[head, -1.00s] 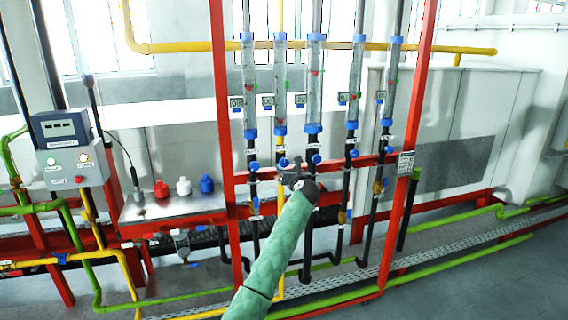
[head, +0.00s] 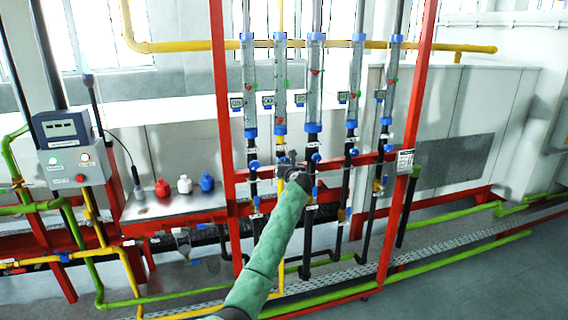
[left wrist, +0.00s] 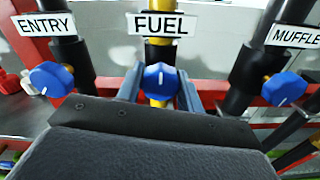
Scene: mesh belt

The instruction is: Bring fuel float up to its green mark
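The fuel tube (head: 280,80) is the second clear tube from the left, with blue end caps, above a yellow pipe. Its green mark (head: 287,84) is at mid-height. A small red float (head: 280,103) seems to sit lower, though it is tiny here. In the left wrist view the blue fuel knob (left wrist: 160,82) sits under the FUEL label (left wrist: 161,24). My left gripper (left wrist: 161,90) has its fingers on either side of this knob, apparently open; contact is unclear. In the head view the left gripper (head: 290,168) covers the knob. My right gripper is out of view.
The blue ENTRY knob (left wrist: 51,80) is to the left and the blue MUFFLE knob (left wrist: 284,89) to the right, both close by. A red frame (head: 222,120) surrounds the tubes. A grey control box (head: 70,148) and a small shelf (head: 165,205) stand at the left.

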